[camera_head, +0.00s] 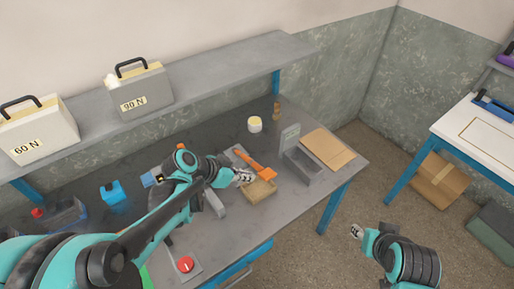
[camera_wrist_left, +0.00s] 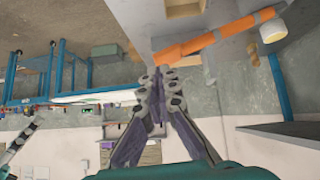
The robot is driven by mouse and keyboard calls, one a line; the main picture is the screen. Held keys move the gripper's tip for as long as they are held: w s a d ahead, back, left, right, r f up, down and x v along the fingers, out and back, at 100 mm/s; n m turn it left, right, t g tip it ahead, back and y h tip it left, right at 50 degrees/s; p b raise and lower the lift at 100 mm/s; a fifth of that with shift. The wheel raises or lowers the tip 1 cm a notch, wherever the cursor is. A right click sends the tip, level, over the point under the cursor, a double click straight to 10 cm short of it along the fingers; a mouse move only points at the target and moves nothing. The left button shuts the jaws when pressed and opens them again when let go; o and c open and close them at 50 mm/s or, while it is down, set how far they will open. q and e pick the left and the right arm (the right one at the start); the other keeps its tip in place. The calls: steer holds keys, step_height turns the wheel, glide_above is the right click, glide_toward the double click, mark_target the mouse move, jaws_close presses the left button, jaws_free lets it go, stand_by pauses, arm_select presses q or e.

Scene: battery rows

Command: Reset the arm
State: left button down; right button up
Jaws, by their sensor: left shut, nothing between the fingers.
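My left arm reaches in from the left over the dark grey workbench (camera_head: 225,240). Its gripper (camera_head: 244,177) is shut and empty, above the bench near an orange tool (camera_head: 258,167) and a small tan tray (camera_head: 260,191). In the left wrist view the left gripper's fingers (camera_wrist_left: 160,85) are together with nothing between them. The orange tool (camera_wrist_left: 215,38) shows beyond them there. My right gripper (camera_head: 356,231) is off the bench's right side, over the floor; its fingers are too small to read.
Two weight boxes (camera_head: 38,128) (camera_head: 143,92) stand on the shelf. A grey metal stand (camera_head: 300,160), brown board (camera_head: 328,149), white jar (camera_head: 254,124) and red button (camera_head: 185,265) are on the bench. A white table (camera_head: 478,130) stands right, a cardboard box (camera_head: 437,180) below it.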

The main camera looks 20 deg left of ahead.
arm_select(q)
steer(key=s+n+y+b, duration=0.2)
steer(key=s+n+y, duration=0.4)
steer(key=s, duration=0.4)
steer(key=shift+s+r+n+b, duration=0.3)
steer(key=shift+n+b, duration=0.1)
steer(key=shift+n, duration=0.2)
